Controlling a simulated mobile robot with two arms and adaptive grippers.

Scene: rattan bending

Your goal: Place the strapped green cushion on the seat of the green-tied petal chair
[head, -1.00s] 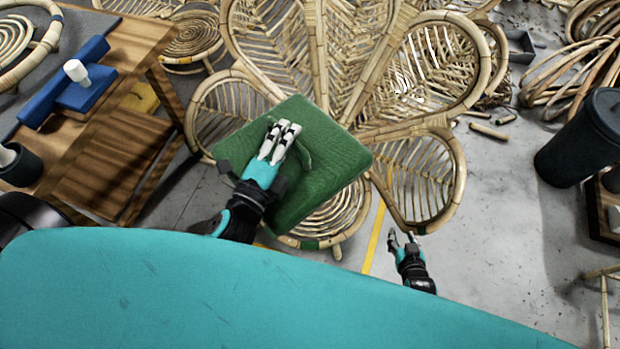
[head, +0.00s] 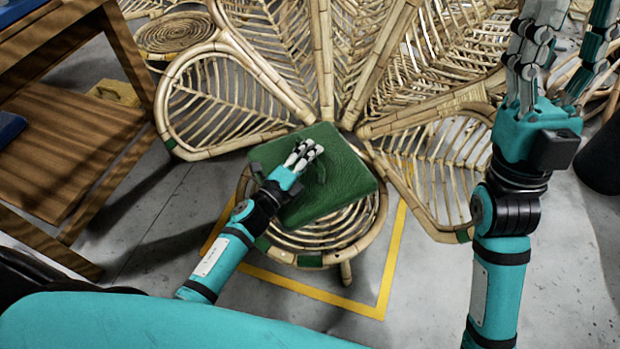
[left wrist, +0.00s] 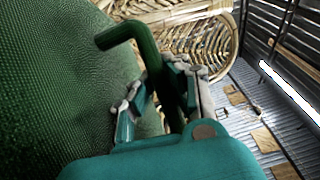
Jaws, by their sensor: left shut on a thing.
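The green cushion (head: 340,185) shows in the head view over the back part of the petal chair's round rattan seat (head: 352,241). I cannot tell whether it touches the seat. Green ties mark the seat's front rim (head: 309,260) and the lower right petal (head: 463,236). My left gripper (head: 307,152) is on top of the cushion, shut on its strap. In the left wrist view the dark green strap (left wrist: 146,45) runs between the fingers (left wrist: 165,95), and the cushion (left wrist: 50,90) fills the left side. My right gripper (head: 570,35) is raised at the right, open and empty.
A wooden shelf table (head: 75,145) stands at the left. A small round rattan stool (head: 178,33) is behind it. A yellow floor line (head: 385,285) frames the seat. A dark bin (head: 602,150) stands at the right edge. The floor in front is clear.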

